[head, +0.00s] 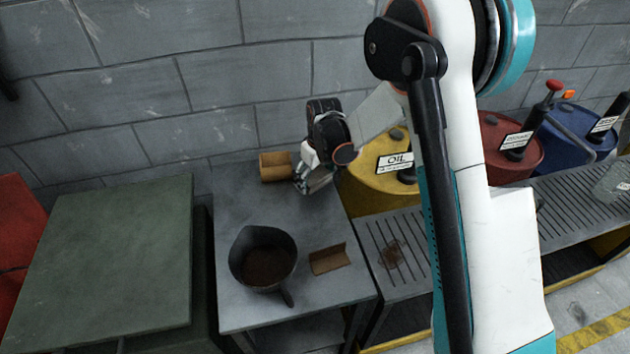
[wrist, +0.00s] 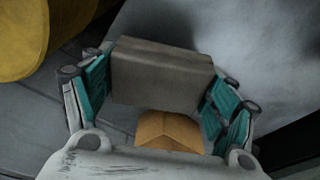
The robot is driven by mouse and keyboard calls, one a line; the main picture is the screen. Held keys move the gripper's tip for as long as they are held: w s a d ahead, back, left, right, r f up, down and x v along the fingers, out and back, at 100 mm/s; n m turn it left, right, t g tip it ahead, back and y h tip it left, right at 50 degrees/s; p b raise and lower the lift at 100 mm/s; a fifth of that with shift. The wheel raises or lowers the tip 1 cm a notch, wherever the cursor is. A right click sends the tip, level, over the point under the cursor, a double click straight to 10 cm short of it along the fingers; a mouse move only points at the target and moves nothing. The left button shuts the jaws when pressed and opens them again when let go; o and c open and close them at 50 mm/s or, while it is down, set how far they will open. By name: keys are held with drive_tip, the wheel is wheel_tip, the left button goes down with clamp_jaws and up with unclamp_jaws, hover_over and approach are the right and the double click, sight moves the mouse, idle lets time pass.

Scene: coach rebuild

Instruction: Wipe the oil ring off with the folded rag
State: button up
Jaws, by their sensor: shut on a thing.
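My gripper (head: 318,182) is low over the back right of the grey metal table, beside the yellow oil drum (head: 382,172). In the wrist view my gripper (wrist: 160,95) is shut on a grey-brown block-shaped thing, which looks like the folded rag (wrist: 162,72), between its teal pads. In the head view the rag is largely hidden by the gripper. Whether it touches the table is unclear. A brown stain (head: 392,255) marks the slatted grating right of the table. I cannot tell whether it is the oil ring; no clear ring shows.
A dark pan (head: 258,240) with brown contents and an angled brown piece (head: 329,259) stand on the table front. A brown block (head: 275,167) is at the back, left of my gripper. Red (head: 512,145) and blue (head: 575,133) drums stand right; a green-topped cabinet (head: 110,260) stands left.

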drive_tip(key=shift+w+r, duration=0.15)
drive_tip(key=shift+r, duration=0.3)
drive_tip(key=shift+r+p, duration=1.15)
drive_tip(key=shift+r, duration=0.75)
